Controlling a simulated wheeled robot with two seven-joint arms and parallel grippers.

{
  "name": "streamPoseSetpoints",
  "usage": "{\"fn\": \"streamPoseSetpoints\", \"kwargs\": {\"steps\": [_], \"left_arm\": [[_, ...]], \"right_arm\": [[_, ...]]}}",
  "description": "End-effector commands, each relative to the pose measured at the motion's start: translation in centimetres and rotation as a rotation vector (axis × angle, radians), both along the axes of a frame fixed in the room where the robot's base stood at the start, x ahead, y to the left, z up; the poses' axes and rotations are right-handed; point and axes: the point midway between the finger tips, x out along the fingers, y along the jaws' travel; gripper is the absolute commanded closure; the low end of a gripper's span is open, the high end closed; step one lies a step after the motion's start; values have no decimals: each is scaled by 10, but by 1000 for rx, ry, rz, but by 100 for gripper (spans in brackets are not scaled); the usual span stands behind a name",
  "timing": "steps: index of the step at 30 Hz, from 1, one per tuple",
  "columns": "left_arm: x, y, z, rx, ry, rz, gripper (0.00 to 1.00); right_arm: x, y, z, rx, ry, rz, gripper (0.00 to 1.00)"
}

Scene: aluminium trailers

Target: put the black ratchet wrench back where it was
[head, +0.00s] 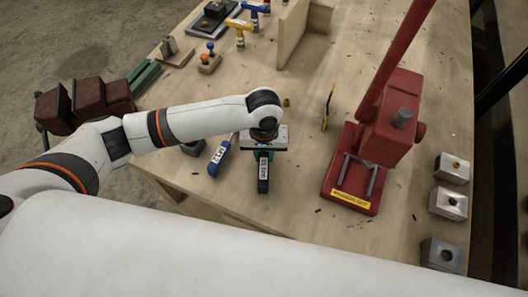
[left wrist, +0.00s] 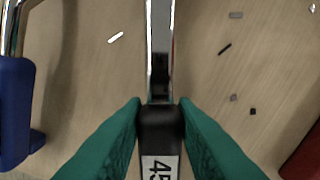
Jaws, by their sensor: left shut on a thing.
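The black ratchet wrench (head: 263,183) has a black handle with a white label and, in the left wrist view, a chrome shaft (left wrist: 160,40). My left gripper (head: 264,158) points down over the near part of the wooden bench. Its green fingers (left wrist: 160,118) are shut on the black handle, one on each side, near where it meets the shaft. In the head view the gripper hides the rest of the wrench. I cannot tell whether the wrench touches the bench. My right gripper is not in view.
A blue-handled tool (head: 219,157) lies just left of the wrench. A red press (head: 390,120) stands to the right, with several metal blocks (head: 447,203) along the right edge. A wooden bracket (head: 292,35) and hammers (head: 240,27) stand farther back.

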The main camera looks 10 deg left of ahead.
Motion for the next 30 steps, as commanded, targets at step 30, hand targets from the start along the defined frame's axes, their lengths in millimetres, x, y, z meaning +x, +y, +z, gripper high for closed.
{"fn": "streamPoseSetpoints", "kwargs": {"steps": [30], "left_arm": [[1,0,-11,-1,-1,0,68]], "right_arm": [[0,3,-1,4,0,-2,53]]}}
